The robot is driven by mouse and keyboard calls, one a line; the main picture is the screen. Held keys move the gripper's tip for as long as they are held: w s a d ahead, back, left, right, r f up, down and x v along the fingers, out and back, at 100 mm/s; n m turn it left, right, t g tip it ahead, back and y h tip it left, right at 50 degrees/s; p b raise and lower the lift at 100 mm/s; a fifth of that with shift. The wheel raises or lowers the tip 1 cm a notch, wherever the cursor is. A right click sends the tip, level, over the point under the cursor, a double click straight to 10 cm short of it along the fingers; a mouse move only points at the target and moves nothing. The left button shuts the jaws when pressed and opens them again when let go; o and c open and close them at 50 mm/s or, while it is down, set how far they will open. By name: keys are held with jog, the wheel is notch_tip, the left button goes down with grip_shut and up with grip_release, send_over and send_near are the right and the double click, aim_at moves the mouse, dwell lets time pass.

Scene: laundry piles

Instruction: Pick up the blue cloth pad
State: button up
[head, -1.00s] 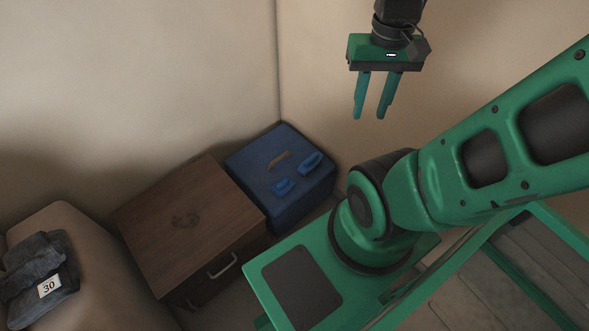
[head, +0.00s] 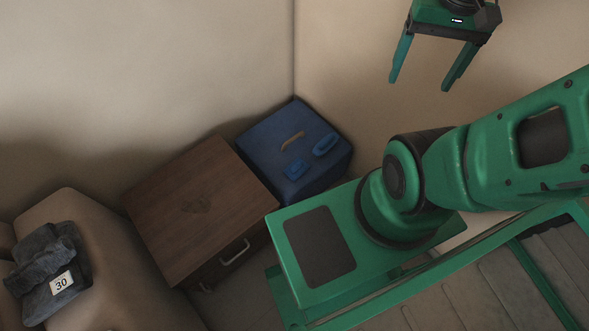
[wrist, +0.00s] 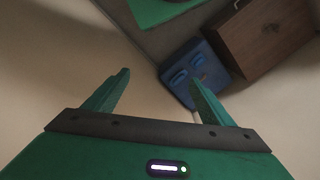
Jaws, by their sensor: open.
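Two small blue cloth-like pieces lie on top of the blue box-shaped seat: one blue piece (head: 296,170) near its front and another blue piece (head: 325,145) toward its right side. I cannot tell which is the named pad. In the wrist view, the blue pieces (wrist: 177,79) show small on the seat beyond my fingers. My gripper (head: 419,84) is open and empty, high up to the right of the seat and well apart from it. Its fingers also show in the wrist view (wrist: 158,78), with nothing between them.
A thin tan piece (head: 292,141) lies on the blue seat (head: 275,168). A brown wooden cabinet (head: 170,215) stands against it on the left. Folded dark cloths with a "30" tag (head: 61,282) rest on a beige seat (head: 115,265). Walls meet behind the blue seat.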

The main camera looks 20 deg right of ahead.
jog(key=w+f+m, duration=0.2)
jog(key=w+f, duration=0.8)
jog(key=w, duration=0.5)
jog(key=m+y, duration=0.2)
jog(key=m, duration=0.3)
send_over(297, 165)
jog(key=shift+g, duration=0.3)
jog(key=f, duration=4.6)
jog(key=shift+s+d+f, duration=0.15)
jog(key=shift+s+d, duration=0.05)
jog(key=shift+d, duration=0.05)
jog(key=shift+w+a+f, duration=0.1)
jog(key=shift+a+f, duration=0.05)
jog(key=shift+f, duration=1.35)
jog(key=shift+w+a+f, duration=0.1)
jog(key=shift+a+f, duration=0.05)
jog(key=shift+f, duration=1.35)
jog(key=shift+c, duration=0.4)
